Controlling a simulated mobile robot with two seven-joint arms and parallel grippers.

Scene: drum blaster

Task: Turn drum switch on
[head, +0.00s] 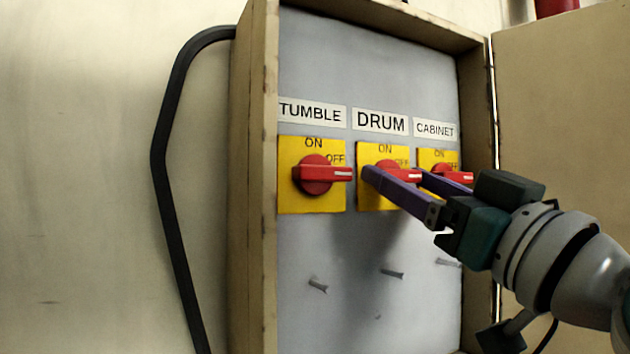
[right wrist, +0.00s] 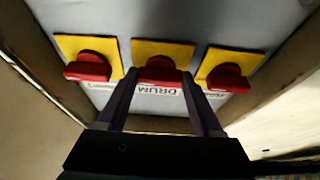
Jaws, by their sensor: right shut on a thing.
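The drum switch is a red rotary knob (head: 402,173) on a yellow plate (head: 370,198) below the DRUM label (head: 381,122). Its handle points right, toward OFF. My right gripper (head: 392,178) reaches in from the right with its purple fingers around the knob, shut on it. In the right wrist view the drum knob (right wrist: 160,70) sits between the two fingertips (right wrist: 160,80), and the picture is upside down. The fingers hide part of the knob and plate in the head view. My left gripper is in neither view.
The tumble knob (head: 316,174) is to the left and the cabinet knob (head: 452,173) close to the right, both pointing right. The open metal box has side walls (head: 254,180) and a door (head: 565,130) at the right. A black cable (head: 165,150) runs along the left wall.

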